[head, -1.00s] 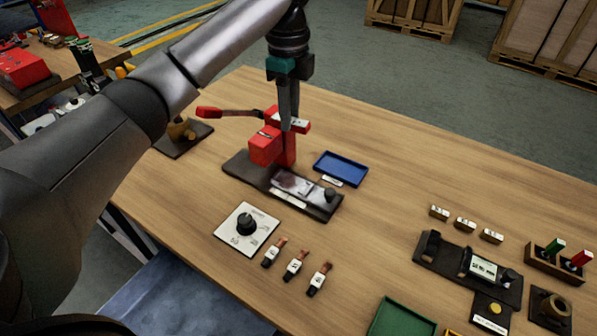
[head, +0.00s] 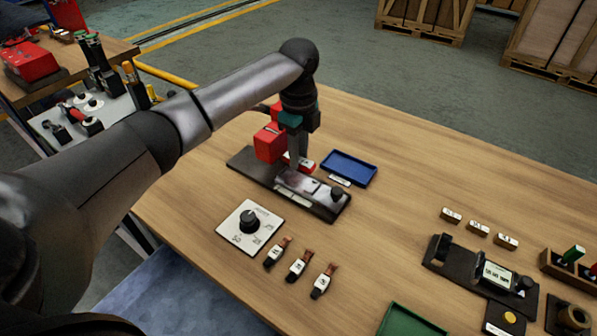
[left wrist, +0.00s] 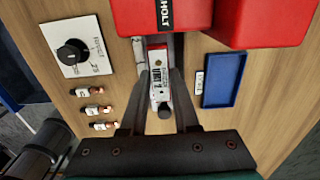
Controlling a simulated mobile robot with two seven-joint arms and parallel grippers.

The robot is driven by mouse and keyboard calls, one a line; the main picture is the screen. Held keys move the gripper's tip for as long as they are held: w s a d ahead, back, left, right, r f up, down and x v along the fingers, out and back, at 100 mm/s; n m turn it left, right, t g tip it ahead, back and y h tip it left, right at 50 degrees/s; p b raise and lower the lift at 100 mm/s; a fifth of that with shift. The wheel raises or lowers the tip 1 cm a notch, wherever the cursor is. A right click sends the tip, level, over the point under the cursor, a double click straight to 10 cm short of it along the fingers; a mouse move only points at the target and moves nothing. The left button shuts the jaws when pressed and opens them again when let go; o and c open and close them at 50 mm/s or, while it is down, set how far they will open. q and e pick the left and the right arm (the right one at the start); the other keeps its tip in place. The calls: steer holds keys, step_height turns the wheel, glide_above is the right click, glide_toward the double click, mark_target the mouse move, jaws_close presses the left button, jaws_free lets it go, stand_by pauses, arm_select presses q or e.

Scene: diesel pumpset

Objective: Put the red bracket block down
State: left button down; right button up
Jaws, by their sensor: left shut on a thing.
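My left gripper (head: 297,163) is shut on the red bracket block (head: 305,164), low over the dark base plate (head: 250,165) beside the red machine (head: 269,143). In the left wrist view the block (left wrist: 157,72) shows a pale, labelled face with red ends between the fingers of my left gripper (left wrist: 158,80). The fingers hide part of the block in the head view. I cannot tell whether its underside touches the plate. My right gripper is not in view.
A blue tray (head: 349,168) lies right of the plate. A white dial panel (head: 249,227) and several small labelled parts (head: 297,268) lie in front. A second dark fixture (head: 480,268) stands at the right. The table between is clear.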

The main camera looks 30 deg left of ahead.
mark_target(299, 181)
arm_select(q)
step_height(299, 181, down, 5)
steer(key=shift+f+b, duration=0.1)
steer(key=shift+b, duration=0.35)
steer(key=c, duration=0.7)
jaws_free()
steer(key=shift+f, duration=0.15)
steer(key=shift+o, duration=0.2)
step_height(299, 181, up, 12)
steer(key=shift+r+p, duration=0.15)
steer(key=shift+p, duration=0.95)
